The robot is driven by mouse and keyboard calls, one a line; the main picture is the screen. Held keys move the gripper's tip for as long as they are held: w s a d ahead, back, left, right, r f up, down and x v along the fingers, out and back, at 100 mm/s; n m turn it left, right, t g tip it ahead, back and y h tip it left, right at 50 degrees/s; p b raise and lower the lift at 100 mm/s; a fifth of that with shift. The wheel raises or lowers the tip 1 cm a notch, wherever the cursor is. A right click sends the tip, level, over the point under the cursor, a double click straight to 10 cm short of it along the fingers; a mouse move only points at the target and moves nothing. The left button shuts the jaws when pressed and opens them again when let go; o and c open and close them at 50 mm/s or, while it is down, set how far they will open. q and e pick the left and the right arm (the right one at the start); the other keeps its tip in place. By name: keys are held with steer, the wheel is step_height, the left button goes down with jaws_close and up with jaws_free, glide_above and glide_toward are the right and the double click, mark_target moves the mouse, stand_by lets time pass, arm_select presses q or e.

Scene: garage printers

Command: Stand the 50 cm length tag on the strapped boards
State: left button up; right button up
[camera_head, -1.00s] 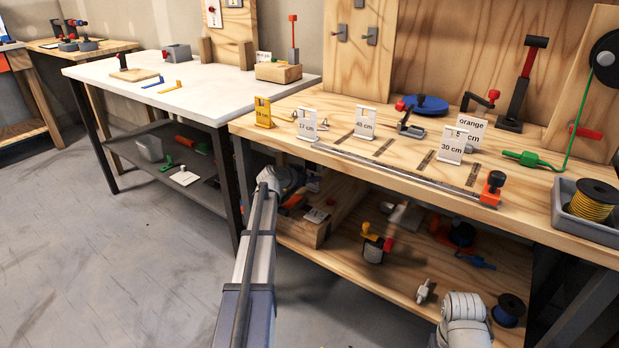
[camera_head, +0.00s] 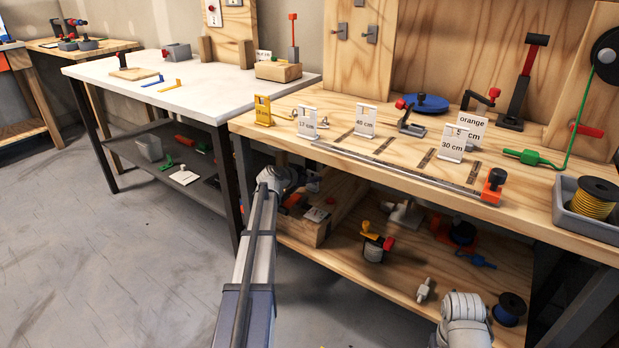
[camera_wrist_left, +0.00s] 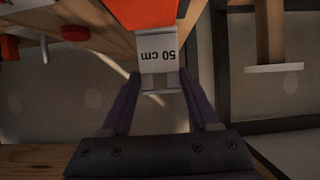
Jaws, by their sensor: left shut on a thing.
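The 50 cm tag (camera_wrist_left: 160,52) is a white plate with dark print, upside down in the left wrist view. My left gripper (camera_wrist_left: 158,86) is shut on its lower part in that view. In the head view my left gripper (camera_head: 308,184) reaches under the front edge of the wooden bench, and the tag there is hard to make out. A wooden board stack (camera_head: 305,232) lies on the lower shelf below the gripper. I cannot tell whether the tag touches it. An orange surface (camera_wrist_left: 143,12) sits just beyond the tag. My right gripper does not show.
The bench top (camera_head: 330,140) above my left gripper carries several length tags, a metal rail (camera_head: 390,172) and clamps. The lower shelf (camera_head: 340,262) also holds a yellow-and-red tool (camera_head: 374,243) and a blue spool (camera_head: 508,308). The floor at left is clear.

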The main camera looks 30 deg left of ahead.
arm_select(q)
steer(key=shift+f, duration=0.25)
steer(key=o, duration=1.3)
steer(key=shift+c, duration=0.2)
steer(key=shift+s+r, duration=0.1)
steer(key=shift+s, duration=0.05)
steer(key=shift+p+v, duration=1.45)
steer(key=shift+v, duration=1.9)
